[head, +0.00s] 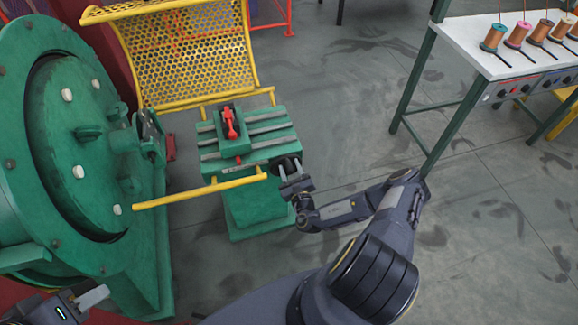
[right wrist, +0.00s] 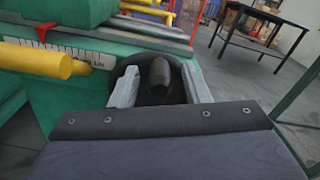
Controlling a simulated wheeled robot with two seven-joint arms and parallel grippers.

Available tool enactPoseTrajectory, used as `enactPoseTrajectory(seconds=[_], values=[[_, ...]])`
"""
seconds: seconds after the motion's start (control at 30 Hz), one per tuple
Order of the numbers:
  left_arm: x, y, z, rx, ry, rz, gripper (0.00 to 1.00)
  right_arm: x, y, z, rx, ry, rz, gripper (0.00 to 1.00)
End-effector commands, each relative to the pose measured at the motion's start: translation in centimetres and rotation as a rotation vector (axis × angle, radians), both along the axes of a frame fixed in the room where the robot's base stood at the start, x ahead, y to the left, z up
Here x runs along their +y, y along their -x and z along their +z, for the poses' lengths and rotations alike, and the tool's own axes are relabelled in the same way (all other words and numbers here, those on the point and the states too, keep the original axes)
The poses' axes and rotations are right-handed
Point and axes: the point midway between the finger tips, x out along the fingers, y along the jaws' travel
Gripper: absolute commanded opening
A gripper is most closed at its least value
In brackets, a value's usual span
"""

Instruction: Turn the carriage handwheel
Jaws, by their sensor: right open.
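The carriage handwheel (head: 287,163) is a small dark wheel on the front right side of the green carriage (head: 258,203). In the right wrist view the dark handwheel (right wrist: 159,75) shows a rounded grip standing out of its round body. My right gripper (head: 290,175) is at the handwheel. Its two grey fingers are apart, one on each side of the grip, and I cannot tell whether they touch it. The lower part of the wheel is hidden behind my right gripper. My left gripper (head: 83,301) is at the bottom left corner, far from the wheel; its opening is unclear.
A yellow bar (head: 200,188) runs out left of the handwheel. A red clamp lever (head: 230,122) sits on the carriage top. The large green machine drum (head: 75,140) and yellow mesh guard (head: 185,50) stand left and behind. A bench with spools (head: 460,40) is at right; floor between is clear.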

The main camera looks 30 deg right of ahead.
Motion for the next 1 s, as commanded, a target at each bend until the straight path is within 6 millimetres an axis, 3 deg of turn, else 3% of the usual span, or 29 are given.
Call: enactPoseTrajectory(seconds=[0.13, 0.4, 0.73, 1.0], values=[[-0.01, 0.0, 0.01, 0.0, 0.0, 0.0, 0.36, -0.19, -1.1, 0.04, -0.001, -0.001, 0.002, 0.43], [-0.01, 0.0, 0.01, 0.0, 0.0, 0.0, 0.36, -0.24, -1.26, 0.04, -0.001, -0.002, 0.002, 0.43], [0.0, 0.0, 0.01, 0.0, 0.0, 0.0, 0.36, -0.23, -1.24, 0.04, -0.001, -0.002, 0.002, 0.01], [0.0, 0.0, -0.02, 0.0, 0.0, 0.0, 0.36, -0.37, -1.21, 0.02, -0.006, -0.021, 0.002, 0.0]])
